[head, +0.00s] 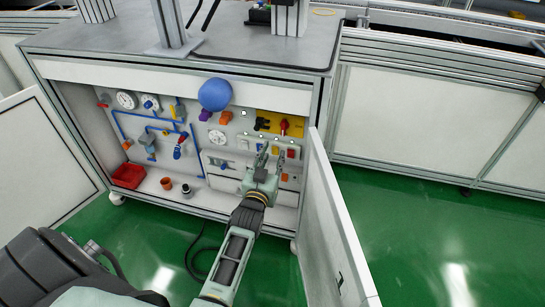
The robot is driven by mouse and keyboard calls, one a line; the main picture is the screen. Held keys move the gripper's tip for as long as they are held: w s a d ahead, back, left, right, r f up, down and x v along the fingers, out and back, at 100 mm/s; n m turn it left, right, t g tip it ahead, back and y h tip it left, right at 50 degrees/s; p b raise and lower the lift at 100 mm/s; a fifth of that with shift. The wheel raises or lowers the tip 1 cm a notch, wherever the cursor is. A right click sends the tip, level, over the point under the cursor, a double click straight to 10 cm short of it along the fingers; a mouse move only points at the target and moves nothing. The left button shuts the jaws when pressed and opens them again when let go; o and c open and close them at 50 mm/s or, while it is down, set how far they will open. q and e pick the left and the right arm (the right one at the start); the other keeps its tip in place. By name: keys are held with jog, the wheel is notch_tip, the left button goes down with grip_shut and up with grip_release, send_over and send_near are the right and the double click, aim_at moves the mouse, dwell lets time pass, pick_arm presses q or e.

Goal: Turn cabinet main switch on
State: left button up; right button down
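The open cabinet has a back panel (232,118) carrying gauges, pipes and switches. At its upper right is a yellow plate (272,117) with a red rotary handle (284,127), which looks like the main switch, and a black handle (262,124). The red handle looks roughly upright; its on or off state cannot be read. My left gripper (272,155) is in front of the panel's right part, just below the yellow plate. Its two fingers are apart, with nothing seen between them. It hides some of the lower controls. My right gripper is not in view.
The right cabinet door (334,230) stands open close beside my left arm. The left door (42,150) is also open. A blue ball-shaped thing (215,94) is at the panel's top. A red bin (128,175) and small pots (166,183) sit on the cabinet floor.

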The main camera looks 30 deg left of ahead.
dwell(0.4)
